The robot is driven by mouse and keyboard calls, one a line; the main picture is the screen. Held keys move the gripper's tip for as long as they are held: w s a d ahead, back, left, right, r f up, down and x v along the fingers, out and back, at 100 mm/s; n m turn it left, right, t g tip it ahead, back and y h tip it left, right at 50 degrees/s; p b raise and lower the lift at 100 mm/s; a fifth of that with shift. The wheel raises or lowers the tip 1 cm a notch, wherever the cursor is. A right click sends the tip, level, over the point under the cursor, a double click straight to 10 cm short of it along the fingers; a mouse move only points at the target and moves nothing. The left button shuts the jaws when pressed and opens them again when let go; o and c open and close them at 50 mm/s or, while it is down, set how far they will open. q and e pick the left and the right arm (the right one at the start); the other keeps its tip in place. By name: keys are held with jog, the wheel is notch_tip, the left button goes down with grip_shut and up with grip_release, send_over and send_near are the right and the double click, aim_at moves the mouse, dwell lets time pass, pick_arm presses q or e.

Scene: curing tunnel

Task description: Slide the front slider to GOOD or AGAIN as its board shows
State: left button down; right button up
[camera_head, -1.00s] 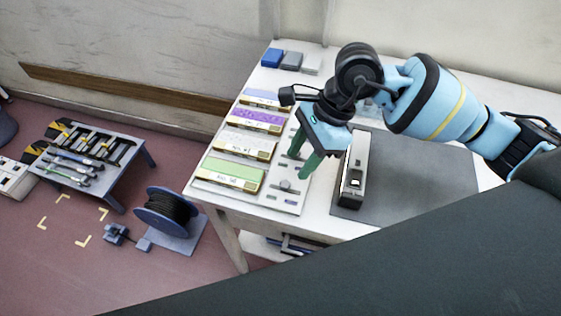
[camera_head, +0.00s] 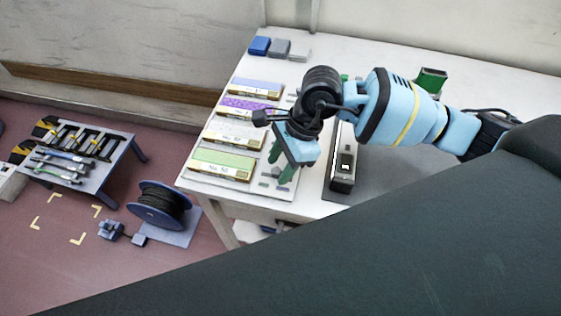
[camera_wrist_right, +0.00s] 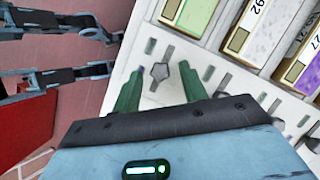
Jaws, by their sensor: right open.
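The front slider's dark knob (camera_wrist_right: 160,71) sits in a slot of the pale panel (camera_wrist_right: 228,85) in the right wrist view. Its board (camera_head: 222,165) is the green one in the front row; it also shows at the top of the wrist view (camera_wrist_right: 190,14). I cannot read its marking with certainty. My right gripper (camera_head: 281,164) is open over the front of the panel. In the wrist view its green fingers (camera_wrist_right: 161,78) stand on either side of the knob. I cannot tell whether they touch it. In the head view the gripper hides the knob.
White (camera_head: 234,134), purple (camera_head: 246,106) and blue (camera_head: 256,88) boards lie behind the green one. A dark device (camera_head: 341,170) stands right of the panel. A green block (camera_head: 431,79) is at the back right. A cable spool (camera_head: 158,205) is on the floor.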

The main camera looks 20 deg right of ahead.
grip_shut()
dwell(0.3)
